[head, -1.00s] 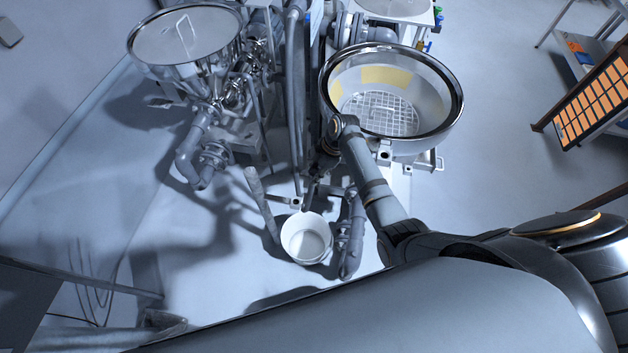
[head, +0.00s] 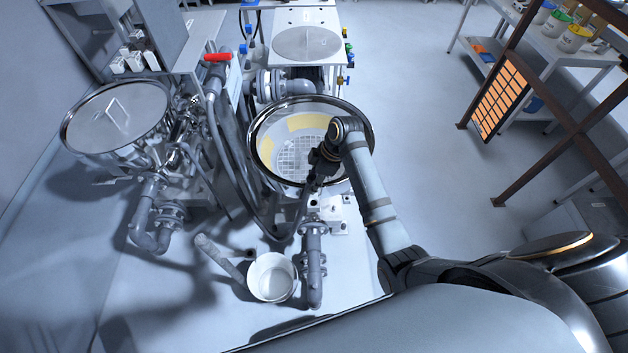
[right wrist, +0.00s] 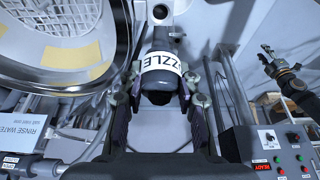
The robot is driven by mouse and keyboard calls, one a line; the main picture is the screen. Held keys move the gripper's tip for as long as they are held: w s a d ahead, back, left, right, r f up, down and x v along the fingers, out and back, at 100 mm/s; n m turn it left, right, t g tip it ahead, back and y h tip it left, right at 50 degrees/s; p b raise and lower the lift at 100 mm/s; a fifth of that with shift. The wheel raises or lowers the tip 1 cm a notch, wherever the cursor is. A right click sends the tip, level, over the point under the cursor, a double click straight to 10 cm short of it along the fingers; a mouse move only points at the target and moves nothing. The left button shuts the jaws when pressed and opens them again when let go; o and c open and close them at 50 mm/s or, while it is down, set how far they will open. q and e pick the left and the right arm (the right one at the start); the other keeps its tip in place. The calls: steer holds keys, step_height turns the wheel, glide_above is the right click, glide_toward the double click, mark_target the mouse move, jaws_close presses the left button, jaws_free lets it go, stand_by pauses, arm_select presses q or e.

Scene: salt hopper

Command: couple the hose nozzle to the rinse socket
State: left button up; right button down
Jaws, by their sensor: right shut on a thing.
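My right gripper (head: 316,177) is at the front rim of the open hopper in the head view. In the right wrist view, its two fingers (right wrist: 160,103) are shut on the dark hose nozzle (right wrist: 159,84), which has a white band lettered "ZZLE". The nozzle is hard to make out in the head view. A grey hose (head: 238,185) hangs in a loop left of the hopper. A "RINSE WATER" sign (right wrist: 20,128) is at the left of the wrist view. I cannot make out the rinse socket itself. A dark jointed arm end, seemingly my left gripper (right wrist: 268,52), is small at the right.
The open hopper (head: 364,122) has a mesh inside. A lidded hopper (head: 112,118) stands left. A white bucket (head: 272,278) and pipes (head: 314,262) are on the floor in front. A red handle (head: 217,57) is behind.

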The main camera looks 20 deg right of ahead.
steer(key=shift+d+f+b, duration=0.1)
steer(key=shift+f+b, duration=0.4)
steer(key=shift+f, duration=0.4)
steer(key=shift+f+b, duration=1)
steer(key=shift+f, duration=1.05)
steer(key=shift+p, duration=0.4)
steer(key=shift+p, duration=0.35)
